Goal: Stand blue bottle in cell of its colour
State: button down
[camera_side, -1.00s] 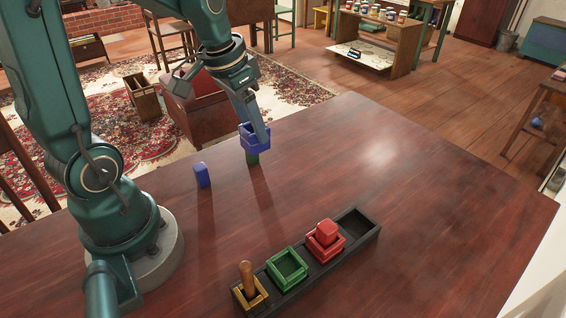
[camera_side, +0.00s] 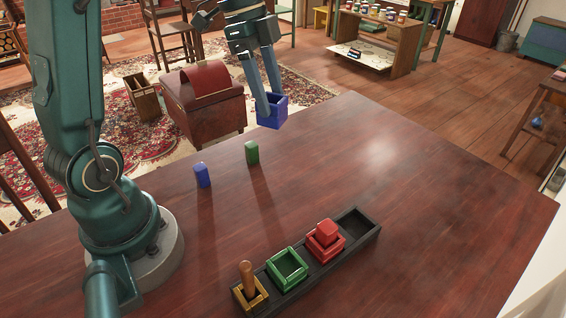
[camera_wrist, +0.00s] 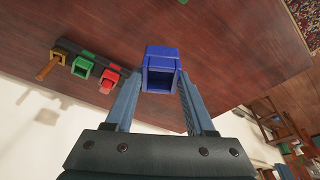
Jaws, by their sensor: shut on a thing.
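My gripper (camera_side: 272,102) is shut on the blue cell (camera_side: 277,115), an open square cup, and holds it in the air above the table's back edge. In the wrist view the blue cell (camera_wrist: 161,60) sits between the two fingers. The blue bottle (camera_side: 202,176) stands upright on the table, left of and below my gripper in the side view. The dark rack (camera_side: 361,220) lies at the front with an empty slot at its right end.
The green bottle (camera_side: 252,153) stands upright right of the blue bottle. The rack bears a yellow cell (camera_side: 240,300) with a brown bottle, an empty green cell (camera_side: 287,270), and a red cell (camera_side: 326,247) with a red bottle. The table's right side is clear.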

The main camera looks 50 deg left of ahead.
jog(key=w+d+f+m, duration=0.1)
jog(key=d+f+m, duration=0.1)
jog(key=d, duration=0.4)
jog(key=w+d+f+m+g, duration=0.1)
jog(key=d+f+m, duration=0.1)
jog(key=d+f, duration=0.2)
jog(key=w+d+f+m, duration=0.1)
jog(key=d+f, duration=0.2)
jog(key=d, duration=0.6)
jog(key=shift+w+d+m+g, duration=0.1)
jog(key=shift+d+m+g, duration=0.2)
jog(key=shift+d+m, duration=0.1)
jog(key=shift+a+x, duration=0.25)
jog(key=shift+x, duration=0.7)
jog(key=shift+a+x, duration=0.2)
jog(key=shift+x, duration=0.75)
jog(key=shift+f, duration=0.15)
jog(key=shift+c, duration=1.2)
grip_release()
jog(key=shift+f, duration=0.1)
